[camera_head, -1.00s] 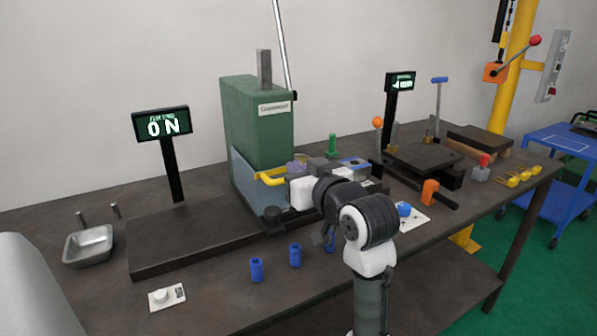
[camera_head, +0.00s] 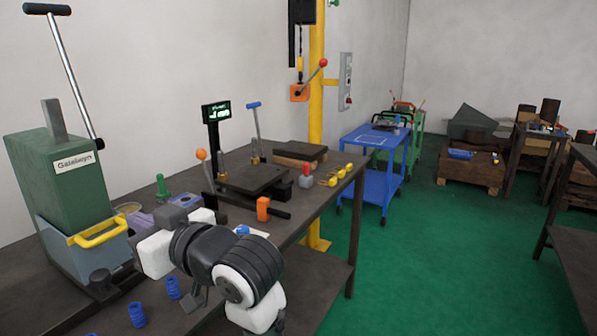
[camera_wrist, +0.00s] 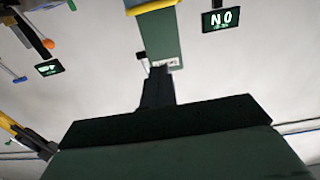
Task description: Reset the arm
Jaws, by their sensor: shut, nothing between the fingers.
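My arm, with white and black joints (camera_head: 225,262), reaches over the front edge of the bench in the head view. My gripper (camera_wrist: 158,82) shows in the wrist view as a dark palm with narrow fingers close together. It is shut and empty. The wrist view is upside down; the fingers line up in the picture with the green press. In the head view I cannot clearly make out the fingers among the arm parts. The green press (camera_head: 62,180) with its yellow handle (camera_head: 100,233) stands left of my arm.
Blue cylinders (camera_head: 137,314) stand on the bench near my arm. A dark fixture (camera_head: 255,177), an orange-handled lever (camera_head: 263,208) and a small display (camera_head: 216,112) are further right. A blue cart (camera_head: 372,180) stands beyond the bench. Green floor (camera_head: 430,260) is open at right.

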